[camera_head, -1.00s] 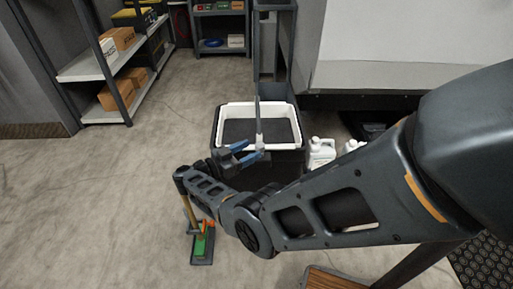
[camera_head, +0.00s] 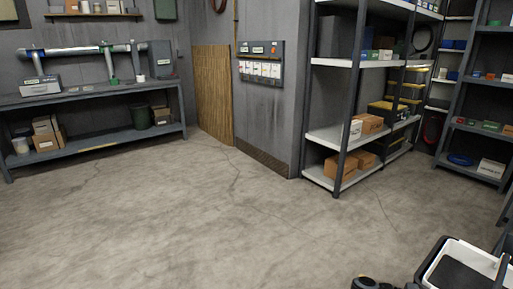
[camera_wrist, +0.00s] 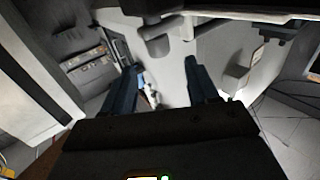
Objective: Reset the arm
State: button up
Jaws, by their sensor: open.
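My gripper (camera_wrist: 163,68) shows in the wrist view with its two dark blue fingers spread apart and nothing held between them. Beyond the fingers are pale grey surfaces and a small white object too blurred to name. In the head view the gripper is out of sight. Only a small dark piece, probably of my arm, shows at the bottom edge, left of the tub.
The middle floor (camera_head: 200,215) is clear.

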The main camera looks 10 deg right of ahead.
jog(key=s+a+r+n+t+y+p, duration=0.2)
jog(key=s+a+r+n+t+y, duration=0.3)
jog(key=s+a+r+n+t, duration=0.3)
jog(key=s+a+r+n+t+y+p, duration=0.2)
jog(key=s+a+r+n+t+y, duration=0.3)
jog(key=a, duration=0.9)
jog(key=s+a+r+n+t+y+p, duration=0.2)
jog(key=s+a+r+n+t+y, duration=0.3)
jog(key=s+a+r+n+t, duration=0.6)
jog(key=shift+s+r+n+t, duration=0.3)
jog(key=shift+s+n+t, duration=0.1)
jog(key=shift+s, duration=0.6)
